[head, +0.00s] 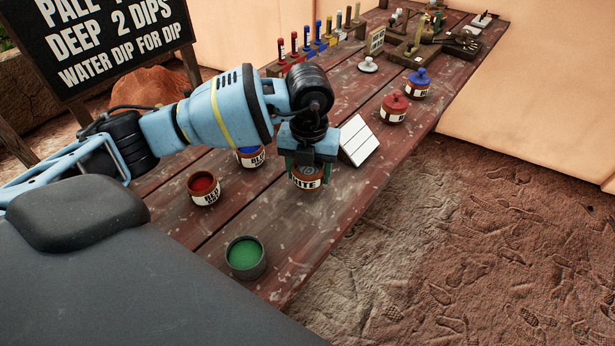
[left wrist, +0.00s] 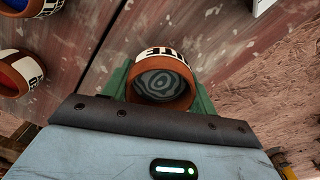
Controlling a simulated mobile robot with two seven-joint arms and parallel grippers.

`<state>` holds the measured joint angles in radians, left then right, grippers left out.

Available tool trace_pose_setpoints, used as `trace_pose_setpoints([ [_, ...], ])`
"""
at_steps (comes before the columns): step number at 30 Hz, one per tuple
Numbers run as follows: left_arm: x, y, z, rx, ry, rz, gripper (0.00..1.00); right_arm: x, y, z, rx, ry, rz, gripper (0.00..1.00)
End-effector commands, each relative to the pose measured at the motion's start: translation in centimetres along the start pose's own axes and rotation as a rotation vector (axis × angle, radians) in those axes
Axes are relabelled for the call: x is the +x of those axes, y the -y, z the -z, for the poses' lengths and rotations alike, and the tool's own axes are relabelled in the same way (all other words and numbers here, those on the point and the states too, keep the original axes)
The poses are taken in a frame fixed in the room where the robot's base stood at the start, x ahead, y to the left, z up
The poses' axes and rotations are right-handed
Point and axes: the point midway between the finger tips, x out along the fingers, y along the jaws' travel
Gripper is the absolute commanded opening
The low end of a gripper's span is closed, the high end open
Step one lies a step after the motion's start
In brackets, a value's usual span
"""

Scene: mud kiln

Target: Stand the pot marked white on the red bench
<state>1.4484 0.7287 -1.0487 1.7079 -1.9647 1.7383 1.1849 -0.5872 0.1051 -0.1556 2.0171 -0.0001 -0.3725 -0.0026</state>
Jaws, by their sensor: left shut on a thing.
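My right gripper is not in view.
A red-filled pot (head: 203,187), a partly hidden blue pot (head: 250,158) and a green-filled tin (head: 245,258) stand nearby. A white tilted panel (head: 358,141) is just right of the gripper. Lidded red (head: 394,107) and blue (head: 417,83) pots stand farther back. The front right bench is clear.

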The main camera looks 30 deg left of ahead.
Motion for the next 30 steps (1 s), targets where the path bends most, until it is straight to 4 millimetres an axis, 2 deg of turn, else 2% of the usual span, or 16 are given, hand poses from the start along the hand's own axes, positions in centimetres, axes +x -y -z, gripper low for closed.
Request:
trace_pose_setpoints([
  [6, 0.2, -0.5, -0.9, -0.002, 0.001, 0.0, 0.3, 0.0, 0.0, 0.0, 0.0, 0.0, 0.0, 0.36],
  [12, 3.1, -0.4, -0.7, -0.001, -0.001, 0.0, 0.3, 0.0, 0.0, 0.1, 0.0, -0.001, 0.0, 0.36],
  [14, 3.5, -0.4, -0.8, -0.002, 0.0, 0.0, 0.3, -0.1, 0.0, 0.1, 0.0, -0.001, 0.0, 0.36],
  [25, 3.9, -0.4, -0.7, -0.001, 0.0, 0.0, 0.3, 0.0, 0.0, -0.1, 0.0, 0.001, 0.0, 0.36],
  [26, 3.9, -0.4, -0.7, -0.001, 0.0, 0.0, 0.6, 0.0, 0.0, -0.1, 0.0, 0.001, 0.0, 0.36],
  [30, 3.9, -0.4, -0.7, -0.001, 0.0, 0.0, 0.78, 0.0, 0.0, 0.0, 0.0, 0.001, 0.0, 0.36],
])
